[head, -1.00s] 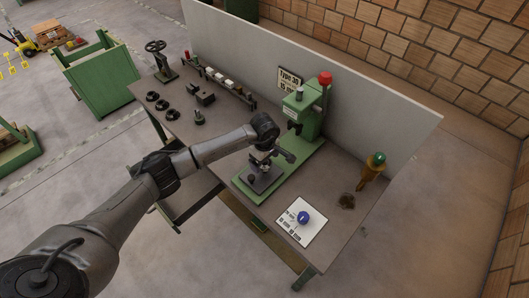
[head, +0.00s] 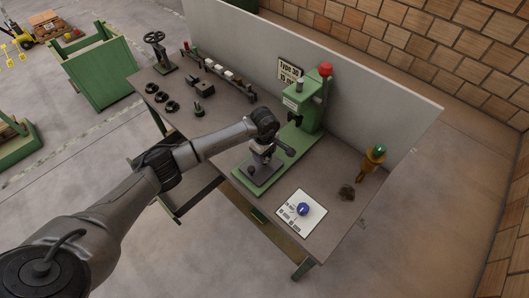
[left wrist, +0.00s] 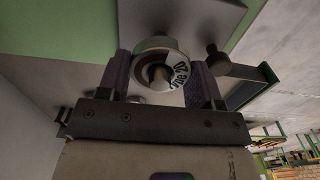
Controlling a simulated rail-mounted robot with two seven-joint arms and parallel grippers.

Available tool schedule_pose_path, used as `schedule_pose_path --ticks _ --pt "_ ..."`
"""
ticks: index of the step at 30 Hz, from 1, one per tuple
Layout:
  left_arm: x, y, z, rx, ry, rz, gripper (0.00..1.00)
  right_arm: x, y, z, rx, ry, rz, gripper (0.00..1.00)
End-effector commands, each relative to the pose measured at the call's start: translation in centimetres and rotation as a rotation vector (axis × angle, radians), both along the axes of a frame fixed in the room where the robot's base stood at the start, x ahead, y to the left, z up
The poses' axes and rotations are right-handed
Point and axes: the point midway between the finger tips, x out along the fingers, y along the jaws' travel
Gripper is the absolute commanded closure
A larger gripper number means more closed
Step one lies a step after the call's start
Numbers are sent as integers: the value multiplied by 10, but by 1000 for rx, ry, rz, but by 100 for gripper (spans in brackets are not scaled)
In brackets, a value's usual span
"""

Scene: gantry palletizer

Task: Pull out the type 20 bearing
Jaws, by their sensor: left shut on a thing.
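My left gripper (head: 262,150) is at the green press (head: 309,112), just above the dark block on its base. In the left wrist view its two fingers (left wrist: 160,78) stand on either side of a pale metal ring, the bearing (left wrist: 152,47), and are shut on it. The dark lettering on the ring seems to end in "20". A rounded metal pin end shows in the ring's middle. I cannot tell whether the ring is clear of the pin. My right gripper is not in view.
A sign reading "Type 30" (head: 290,72) stands behind the press. A white card (head: 294,222) with a blue round thing lies at the front right. Several black rings (head: 162,97) lie at the table's left. An orange post with a green top (head: 373,162) stands at the right.

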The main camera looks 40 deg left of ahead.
Motion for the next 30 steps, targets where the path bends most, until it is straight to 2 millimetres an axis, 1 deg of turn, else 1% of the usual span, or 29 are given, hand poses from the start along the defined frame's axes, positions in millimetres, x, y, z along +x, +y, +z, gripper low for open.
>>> schedule_pose_path --ticks 1,3,4,14,30 --pt "0 0 0 0 0 0 59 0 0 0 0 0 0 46" --pt "0 0 0 0 0 0 66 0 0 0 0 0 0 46" --pt "0 0 0 0 -1 0 68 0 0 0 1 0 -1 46" --pt "0 0 6 1 -1 0 68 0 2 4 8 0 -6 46" --pt "0 0 27 1 -1 0 68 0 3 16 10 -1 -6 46"
